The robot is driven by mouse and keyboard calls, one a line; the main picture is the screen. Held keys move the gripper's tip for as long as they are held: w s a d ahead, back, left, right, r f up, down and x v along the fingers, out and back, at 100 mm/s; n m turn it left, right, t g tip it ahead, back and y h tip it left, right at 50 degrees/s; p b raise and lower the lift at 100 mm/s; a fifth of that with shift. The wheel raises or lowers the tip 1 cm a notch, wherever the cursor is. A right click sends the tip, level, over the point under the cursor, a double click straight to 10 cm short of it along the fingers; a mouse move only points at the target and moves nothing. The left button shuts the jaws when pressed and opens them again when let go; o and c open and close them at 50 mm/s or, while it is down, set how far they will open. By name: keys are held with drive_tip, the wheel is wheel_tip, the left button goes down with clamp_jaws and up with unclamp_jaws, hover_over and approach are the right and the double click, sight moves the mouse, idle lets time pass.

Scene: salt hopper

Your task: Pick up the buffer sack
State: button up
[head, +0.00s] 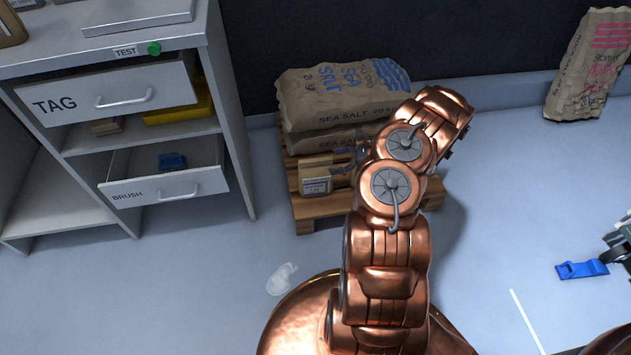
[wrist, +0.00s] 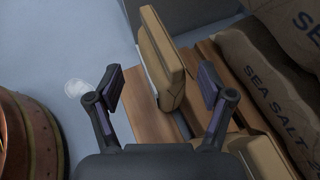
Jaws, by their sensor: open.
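No readable label says "buffer sack". A small tan pack (head: 315,178) with a white label stands on the wooden pallet's front left; in the wrist view the pack (wrist: 163,58) stands on edge. Large brown sea salt sacks (head: 335,98) lie stacked behind it, and also show at right in the wrist view (wrist: 268,92). My gripper (wrist: 162,87) is open and empty; the pack appears between and beyond its fingertips, with no clear contact. In the head view my gripper (head: 352,156) is partly hidden by my copper arm, just right of the pack.
The wooden pallet (head: 308,214) stands against the dark wall. A grey cabinet (head: 236,130) with an open BRUSH drawer (head: 160,188) is at left. Another brown sack (head: 588,65) leans at far right. A blue object (head: 582,269) lies right.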

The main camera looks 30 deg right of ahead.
sight(322, 163)
drive_tip(key=shift+b+x, duration=0.9)
drive_tip(key=shift+x, duration=2.55)
drive_tip(key=shift+r, duration=0.1)
drive_tip(key=shift+c, duration=0.4)
drive_tip(key=shift+s, duration=0.1)
clamp_jaws()
